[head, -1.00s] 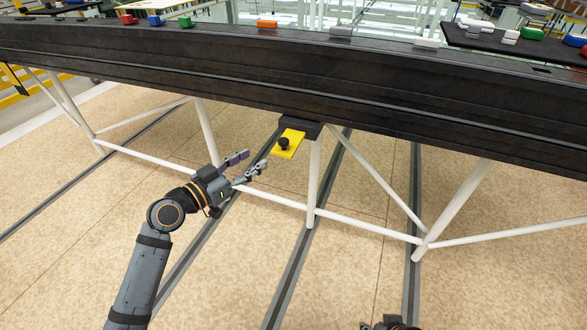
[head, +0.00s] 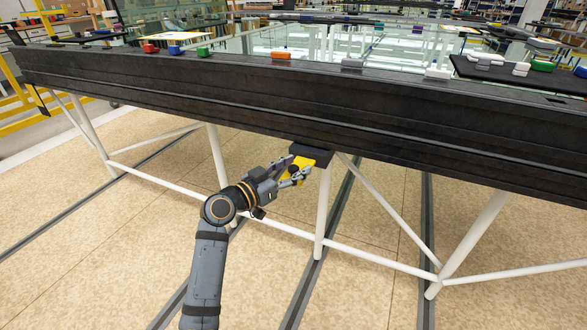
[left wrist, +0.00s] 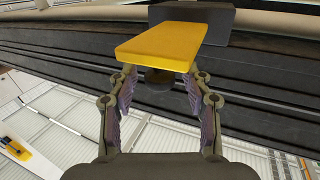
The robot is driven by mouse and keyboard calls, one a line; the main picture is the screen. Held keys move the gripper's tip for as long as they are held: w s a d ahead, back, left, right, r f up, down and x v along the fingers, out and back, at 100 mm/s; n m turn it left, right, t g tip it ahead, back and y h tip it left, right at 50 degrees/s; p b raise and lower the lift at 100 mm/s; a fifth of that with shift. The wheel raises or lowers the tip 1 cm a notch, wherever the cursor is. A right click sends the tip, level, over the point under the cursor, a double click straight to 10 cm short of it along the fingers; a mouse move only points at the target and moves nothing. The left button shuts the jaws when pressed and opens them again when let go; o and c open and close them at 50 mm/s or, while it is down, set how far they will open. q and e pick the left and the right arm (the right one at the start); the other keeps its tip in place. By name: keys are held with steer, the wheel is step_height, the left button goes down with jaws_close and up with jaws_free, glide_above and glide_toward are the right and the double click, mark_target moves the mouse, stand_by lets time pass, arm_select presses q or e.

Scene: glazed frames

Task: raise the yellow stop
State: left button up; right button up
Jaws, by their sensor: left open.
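The yellow stop (head: 308,160) is a flat plate with a dark knob, at a black block (head: 314,149) under the edge of the long dark beam. My left gripper (head: 295,170) is open at the stop and partly covers it in the head view. In the left wrist view the yellow plate (left wrist: 160,46) lies just beyond the fingertips, and the dark knob (left wrist: 158,78) shows between the two open fingers (left wrist: 160,86). Neither finger visibly grips the knob. My right gripper is not in view.
The long dark beam (head: 200,98) runs across above the gripper, on white legs and braces (head: 323,205). Several coloured blocks, one orange (head: 281,56), sit along its top. The floor below is open between the legs and the dark floor rails.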

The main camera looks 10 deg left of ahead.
arm_select(q)
jaws_close()
stand_by(0.3)
stand_by(0.3)
